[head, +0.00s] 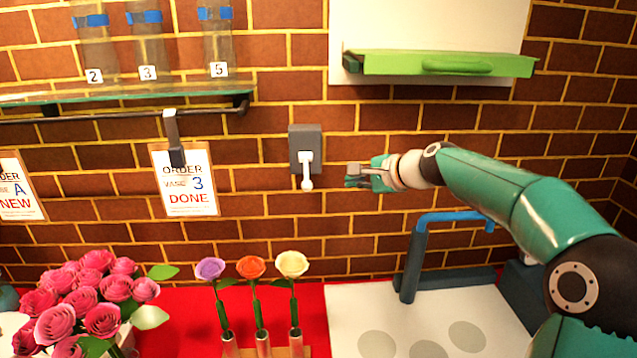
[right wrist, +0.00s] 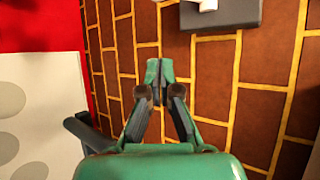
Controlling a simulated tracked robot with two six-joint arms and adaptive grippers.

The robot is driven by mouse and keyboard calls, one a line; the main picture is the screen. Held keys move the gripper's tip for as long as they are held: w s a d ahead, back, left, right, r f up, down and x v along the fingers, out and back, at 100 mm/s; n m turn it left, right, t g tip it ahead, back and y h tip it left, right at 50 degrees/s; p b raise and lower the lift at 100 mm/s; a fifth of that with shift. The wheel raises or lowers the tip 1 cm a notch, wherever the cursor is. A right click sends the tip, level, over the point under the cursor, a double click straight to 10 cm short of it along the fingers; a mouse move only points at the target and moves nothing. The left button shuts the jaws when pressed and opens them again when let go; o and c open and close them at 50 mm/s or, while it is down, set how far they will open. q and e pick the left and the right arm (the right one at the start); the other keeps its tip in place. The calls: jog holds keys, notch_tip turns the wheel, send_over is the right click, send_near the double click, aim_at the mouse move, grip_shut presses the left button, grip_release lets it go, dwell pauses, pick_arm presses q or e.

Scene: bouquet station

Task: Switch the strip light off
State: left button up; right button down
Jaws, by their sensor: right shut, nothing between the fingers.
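The wall switch is a dark grey box (head: 297,137) on the brick wall with a white lever (head: 306,170) that hangs down. In the right wrist view, part of the grey box (right wrist: 232,14) and a bit of the white lever (right wrist: 207,4) show at the top edge. My right gripper (head: 351,175) is shut and empty, just right of the lever and apart from it in the picture. Its closed fingertips (right wrist: 160,72) point toward the wall in the wrist view. The strip light itself is not clearly in view. My left gripper is not in view.
A DONE order card (head: 189,198) hangs left of the switch under a glass shelf (head: 130,95). Three single flowers (head: 250,267) stand below it, beside a pink bouquet (head: 85,305). A blue-handled post (head: 418,245) stands below my right arm. A green tray (head: 390,65) is above.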

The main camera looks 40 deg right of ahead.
aim_at(306, 172)
jog(key=w+a+f+p, duration=0.3)
jog(key=w+p, duration=0.1)
jog(key=w, duration=0.4)
jog(key=shift+a+f, duration=0.25)
jog(key=shift+a, duration=0.1)
jog(key=shift+w, duration=0.1)
